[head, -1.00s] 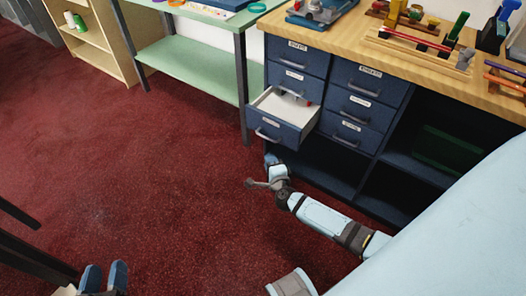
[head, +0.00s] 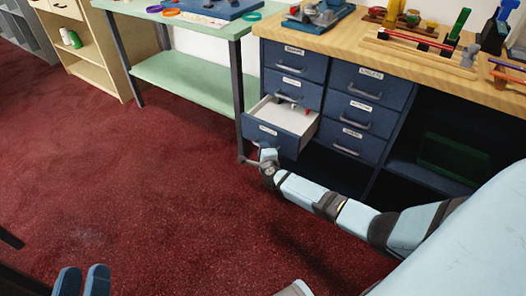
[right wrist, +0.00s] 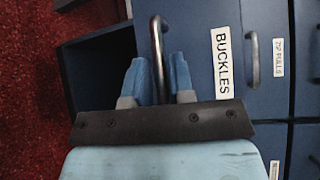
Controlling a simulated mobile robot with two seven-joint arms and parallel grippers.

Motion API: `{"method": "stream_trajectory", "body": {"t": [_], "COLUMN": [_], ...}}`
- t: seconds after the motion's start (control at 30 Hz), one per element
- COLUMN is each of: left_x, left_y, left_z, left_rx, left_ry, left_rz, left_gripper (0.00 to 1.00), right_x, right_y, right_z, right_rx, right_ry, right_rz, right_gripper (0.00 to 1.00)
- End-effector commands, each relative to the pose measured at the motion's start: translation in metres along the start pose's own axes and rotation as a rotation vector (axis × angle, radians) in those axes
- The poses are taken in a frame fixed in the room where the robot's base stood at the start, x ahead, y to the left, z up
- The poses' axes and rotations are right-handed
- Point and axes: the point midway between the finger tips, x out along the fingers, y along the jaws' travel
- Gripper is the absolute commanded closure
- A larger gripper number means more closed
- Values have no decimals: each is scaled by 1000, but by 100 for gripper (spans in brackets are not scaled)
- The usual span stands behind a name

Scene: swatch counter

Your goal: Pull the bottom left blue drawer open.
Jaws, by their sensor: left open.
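The bottom left blue drawer (head: 285,142) stands partly pulled out in the head view, its pale inside showing with small items in it. My right gripper (head: 256,159) is low at its front, by the handle. In the right wrist view my right gripper (right wrist: 159,75) has one finger on each side of a grey bar handle (right wrist: 157,35) on the front labelled BUCKLES (right wrist: 205,30). I cannot tell whether the fingers press on the bar. My left gripper (head: 82,281) is at the bottom left of the head view, open, empty and far from the drawers.
The other drawers, such as the middle left one (head: 299,93), are closed. A wooden worktop (head: 390,55) with tools lies above, and dark open shelves (head: 440,183) are to the right. A green table (head: 185,80) stands at the left. The red carpet (head: 150,200) in front is clear.

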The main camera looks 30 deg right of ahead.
Motion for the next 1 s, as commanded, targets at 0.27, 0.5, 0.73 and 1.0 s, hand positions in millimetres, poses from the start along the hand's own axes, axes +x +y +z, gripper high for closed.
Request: {"method": "stream_trajectory", "body": {"t": [0.27, 0.5, 0.73, 1.0], "left_x": [0, 0, 0, 0], "left_y": [-1, -1, -1, 2], "left_z": [8, 7, 6, -21], "left_rx": [-1, -1, -2, 8], "left_ry": [-28, -28, -28, 48], "left_rz": [1, 1, 1, -12], "left_gripper": [56, 56, 56, 56], "right_x": [11, 11, 10, -27], "right_y": [-1, -1, -1, 8], "right_z": [0, 0, 1, 38], "right_rx": [0, 0, 1, 6], "right_ry": [1, 1, 0, 0], "right_rz": [-1, -1, 0, 5], "right_gripper": [78, 96, 100, 100]}}
